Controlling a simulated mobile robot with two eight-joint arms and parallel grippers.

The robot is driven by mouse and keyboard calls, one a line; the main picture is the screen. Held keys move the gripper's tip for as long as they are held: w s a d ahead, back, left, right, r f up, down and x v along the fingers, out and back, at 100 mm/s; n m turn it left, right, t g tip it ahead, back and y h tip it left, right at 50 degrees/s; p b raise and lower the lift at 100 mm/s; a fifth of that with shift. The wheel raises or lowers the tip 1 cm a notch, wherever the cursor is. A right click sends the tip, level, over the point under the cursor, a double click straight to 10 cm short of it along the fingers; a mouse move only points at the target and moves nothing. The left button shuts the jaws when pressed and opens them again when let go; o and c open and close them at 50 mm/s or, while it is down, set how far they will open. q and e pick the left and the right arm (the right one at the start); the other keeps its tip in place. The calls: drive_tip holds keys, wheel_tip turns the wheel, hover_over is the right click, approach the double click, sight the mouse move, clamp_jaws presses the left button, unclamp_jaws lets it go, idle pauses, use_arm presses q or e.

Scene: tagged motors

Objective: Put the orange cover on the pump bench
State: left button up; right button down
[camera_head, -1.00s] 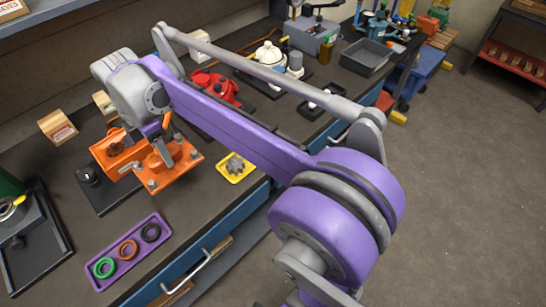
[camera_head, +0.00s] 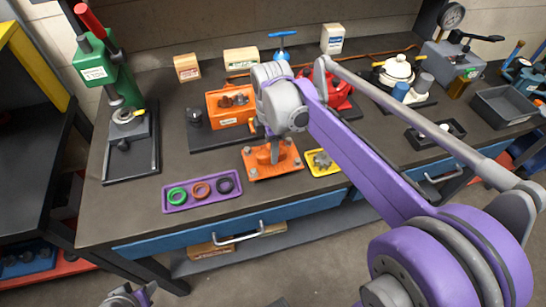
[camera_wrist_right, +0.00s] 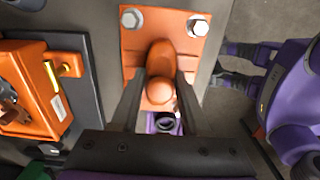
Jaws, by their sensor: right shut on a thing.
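The orange cover (camera_head: 257,170) is a square plate with bolts at its corners and an upright orange handle. My right gripper (camera_head: 274,143) is shut on that handle. The right wrist view shows the handle (camera_wrist_right: 160,60) between the two dark fingers. The plate is low at the bench's front, and I cannot tell whether it touches the top. The pump bench shows as an orange housing (camera_head: 218,100) on a dark base, left of and behind the cover; my wrist hides part of it. A grey and purple piece of my left arm shows at the bottom edge; its jaws are unclear.
A purple tray (camera_head: 170,205) with green, orange and dark rings lies left of the cover. A yellow tray (camera_head: 334,168) with a grey gear lies close to its right. A green press (camera_head: 97,70) stands at left. A red pump (camera_head: 338,97) stands behind my arm.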

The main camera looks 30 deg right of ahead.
drive_tip(key=shift+f, duration=1.9)
drive_tip(key=c, duration=0.8)
unclamp_jaws()
drive_tip(key=shift+f, duration=0.2)
drive_tip(key=shift+c, duration=0.2)
drive_tip(key=o, duration=0.4)
drive_tip(key=shift+o, duration=0.2)
